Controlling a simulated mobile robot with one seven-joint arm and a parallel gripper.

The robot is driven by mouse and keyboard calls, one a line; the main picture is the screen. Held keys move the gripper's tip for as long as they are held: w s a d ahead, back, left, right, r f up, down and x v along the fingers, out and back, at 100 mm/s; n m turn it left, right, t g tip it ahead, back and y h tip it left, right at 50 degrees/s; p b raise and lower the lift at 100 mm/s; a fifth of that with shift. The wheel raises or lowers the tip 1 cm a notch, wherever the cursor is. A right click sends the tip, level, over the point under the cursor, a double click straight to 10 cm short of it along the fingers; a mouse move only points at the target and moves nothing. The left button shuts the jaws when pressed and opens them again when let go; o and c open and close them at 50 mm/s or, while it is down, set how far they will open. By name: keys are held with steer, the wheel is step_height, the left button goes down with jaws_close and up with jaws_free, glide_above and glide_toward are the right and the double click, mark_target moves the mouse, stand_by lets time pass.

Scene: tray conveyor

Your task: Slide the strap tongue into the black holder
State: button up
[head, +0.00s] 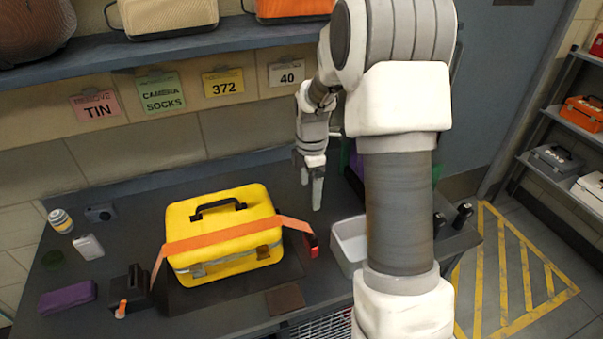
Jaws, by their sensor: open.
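An orange strap (222,235) lies across the front of a yellow case (240,207) with a black handle. Its right end slopes down to a small red piece (311,241) on the table right of the case; it looks like the tongue, but it is too small to tell whether it sits in anything. The strap's left end drops beside a black block-like holder (126,284) with an orange piece low on its front. My gripper (311,186) is open and empty. It points down, right of the case and above the red piece in the picture, apart from both.
A light grey bin (350,242) stands right of the red piece, partly hidden by my arm. A brown patch (284,299) is in front. A shelf (160,47) overhangs the back.

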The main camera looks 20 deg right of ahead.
mark_target(310, 231)
steer(key=shift+n, duration=0.3)
steer(key=f, duration=0.9)
steer(key=f+p, duration=0.1)
steer(key=f, duration=0.8)
steer(key=shift+w+d+f, duration=0.15)
steer(key=shift+w+f, duration=0.05)
steer(key=shift+f, duration=0.1)
steer(key=c, duration=1.3)
steer(key=shift+r, duration=0.15)
steer(key=shift+r, duration=0.1)
steer(key=shift+r+p, duration=1.35)
steer(key=shift+r, duration=1)
steer(key=shift+r, duration=0.1)
